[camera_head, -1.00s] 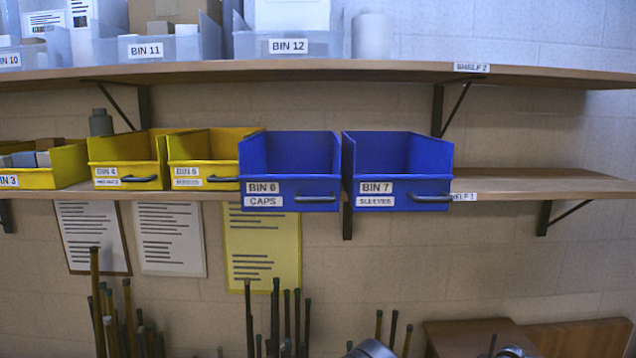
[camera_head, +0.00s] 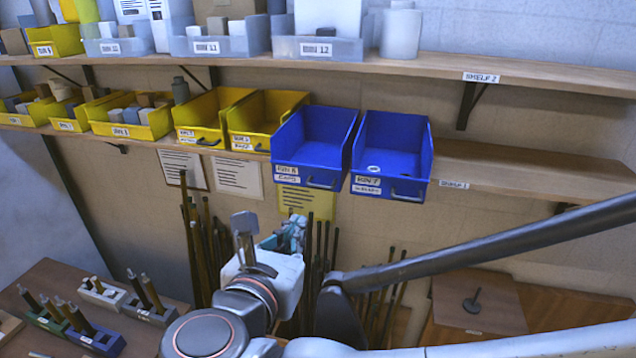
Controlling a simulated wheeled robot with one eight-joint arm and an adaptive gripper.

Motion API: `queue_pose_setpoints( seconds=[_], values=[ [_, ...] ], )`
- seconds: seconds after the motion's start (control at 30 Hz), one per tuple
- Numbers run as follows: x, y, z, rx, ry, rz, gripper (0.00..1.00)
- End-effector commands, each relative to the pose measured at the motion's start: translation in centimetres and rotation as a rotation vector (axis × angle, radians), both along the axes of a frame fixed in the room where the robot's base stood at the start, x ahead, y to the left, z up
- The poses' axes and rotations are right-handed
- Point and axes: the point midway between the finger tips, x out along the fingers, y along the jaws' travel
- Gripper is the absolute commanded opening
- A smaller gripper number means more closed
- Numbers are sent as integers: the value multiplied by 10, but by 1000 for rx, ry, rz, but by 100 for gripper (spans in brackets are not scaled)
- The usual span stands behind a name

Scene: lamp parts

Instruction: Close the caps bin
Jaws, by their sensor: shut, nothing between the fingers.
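The caps bin (camera_head: 302,176) is the left of two blue open-topped bins on the lower shelf. It carries a BIN 6 label and a smaller label under it, with a handle at its lower front. Its front hangs out past the shelf edge, and its inside looks empty. My gripper (camera_head: 292,230) is below the caps bin and apart from it, in front of the wall. It is small and partly hidden by my wrist; its fingers look together with nothing held.
The blue sleeves bin (camera_head: 391,188) stands close on the right, a small disc inside. Yellow bins (camera_head: 254,140) stand left. The lower shelf (camera_head: 530,170) is bare to the right. Upright rods (camera_head: 200,240) stand below. A table (camera_head: 60,290) with dark pegs is lower left.

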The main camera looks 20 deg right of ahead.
Motion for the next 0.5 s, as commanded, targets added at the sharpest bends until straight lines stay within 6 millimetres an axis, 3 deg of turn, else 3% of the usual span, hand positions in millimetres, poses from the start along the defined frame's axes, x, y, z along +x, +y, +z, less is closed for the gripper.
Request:
queue_pose_setpoints(
  seconds=[0.23,0.5],
  values=[
    [7,-3,5,-36,-1,7,0],
    [34,-22,-3,-33,0,4,0]
  ],
)
